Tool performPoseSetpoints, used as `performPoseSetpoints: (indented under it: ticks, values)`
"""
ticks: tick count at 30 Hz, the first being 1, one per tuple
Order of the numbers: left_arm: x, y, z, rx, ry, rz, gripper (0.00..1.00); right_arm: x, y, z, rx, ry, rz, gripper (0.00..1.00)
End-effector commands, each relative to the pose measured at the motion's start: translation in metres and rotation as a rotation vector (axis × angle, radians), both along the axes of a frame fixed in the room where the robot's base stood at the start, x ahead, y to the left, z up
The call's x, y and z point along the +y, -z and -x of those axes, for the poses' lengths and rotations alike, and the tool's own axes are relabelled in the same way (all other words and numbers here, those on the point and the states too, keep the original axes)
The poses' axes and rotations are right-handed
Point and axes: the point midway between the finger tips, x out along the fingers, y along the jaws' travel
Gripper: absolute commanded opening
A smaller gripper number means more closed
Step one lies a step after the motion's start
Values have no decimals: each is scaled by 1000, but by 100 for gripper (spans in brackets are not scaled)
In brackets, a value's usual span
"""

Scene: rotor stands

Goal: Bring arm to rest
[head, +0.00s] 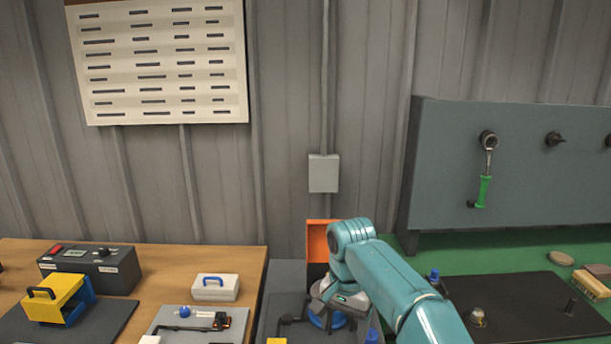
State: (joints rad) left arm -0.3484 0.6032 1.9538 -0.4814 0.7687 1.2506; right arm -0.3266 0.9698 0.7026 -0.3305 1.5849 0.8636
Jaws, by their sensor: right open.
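My right arm (405,296) is teal and reaches in from the bottom right. Its wrist bends down over the grey middle stand. My right gripper (330,311) points down there, close to a blue round part (327,320). The fingertips are small and partly covered by the wrist, so I cannot tell whether they touch anything. The gripper is open. My left gripper is out of view.
An orange bin (318,240) stands behind the wrist. On the wooden table (205,257) are a black meter box (92,268), a yellow-and-blue block and a white case (214,287). A grey panel (540,180) holds a green-handled ratchet (485,170). The dark mat (530,300) bears small parts.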

Motion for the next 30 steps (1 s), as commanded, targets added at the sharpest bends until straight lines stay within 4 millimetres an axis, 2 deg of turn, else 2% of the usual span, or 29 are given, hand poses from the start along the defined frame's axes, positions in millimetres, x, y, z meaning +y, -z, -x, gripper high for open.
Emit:
performPoseSetpoints:
  ticks: [1,6,10,14,17,20,21,23,24,27,30]
  values:
    - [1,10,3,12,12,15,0,-1,17,-1,7,-21,-8,72]
    - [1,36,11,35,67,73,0,-1,67,-5,10,-96,-46,72]
    - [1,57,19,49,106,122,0,-2,108,-1,12,-151,-82,72]
    - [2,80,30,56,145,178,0,-4,156,12,13,-207,-128,72]
    - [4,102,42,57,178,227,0,-7,200,32,13,-250,-174,72]
    - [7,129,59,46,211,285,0,-11,253,68,6,-292,-235,72]
    - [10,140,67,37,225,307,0,-13,274,88,0,-305,-261,72]
    - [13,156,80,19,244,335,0,-17,302,121,-13,-320,-295,72]
    - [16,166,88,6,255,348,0,-19,317,144,-25,-325,-314,72]
    - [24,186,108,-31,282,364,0,-26,343,202,-52,-332,-342,72]
    - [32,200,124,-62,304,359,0,-33,352,252,-74,-334,-348,72]
